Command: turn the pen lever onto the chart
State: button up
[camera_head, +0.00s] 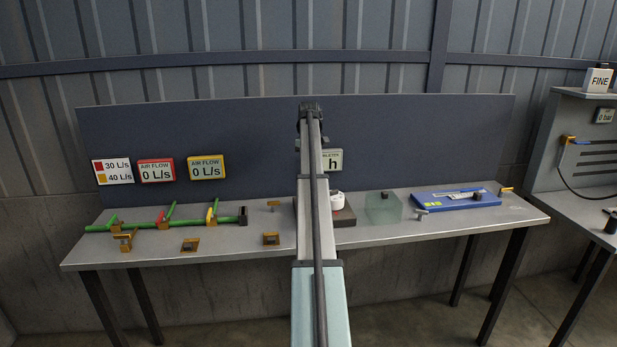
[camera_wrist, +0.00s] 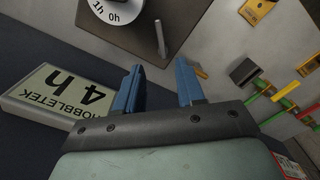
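In the wrist view a white round chart drum (camera_wrist: 118,9) marked "1h 0h" sits on a dark base (camera_wrist: 180,20). A slim grey lever (camera_wrist: 161,38), which looks like the pen lever, stands on the base beside the drum, apart from it. My gripper (camera_wrist: 159,66) has two blue fingers spread apart with nothing between them. The lever shows just beyond the fingertips, between their directions; I cannot tell the exact distance. In the head view the white drum (camera_head: 337,200) shows just right of my arm; the lever and gripper are hidden there.
A display (camera_wrist: 70,93) reading "HOBBLETEK 4 h" is close to my left finger in the wrist view. On the bench (camera_head: 225,240), green pipework with valves (camera_head: 155,222) lies left. A glassy green block (camera_head: 383,208) and a blue board (camera_head: 455,199) stand right.

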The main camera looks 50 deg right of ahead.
jog(key=shift+r, duration=0.85)
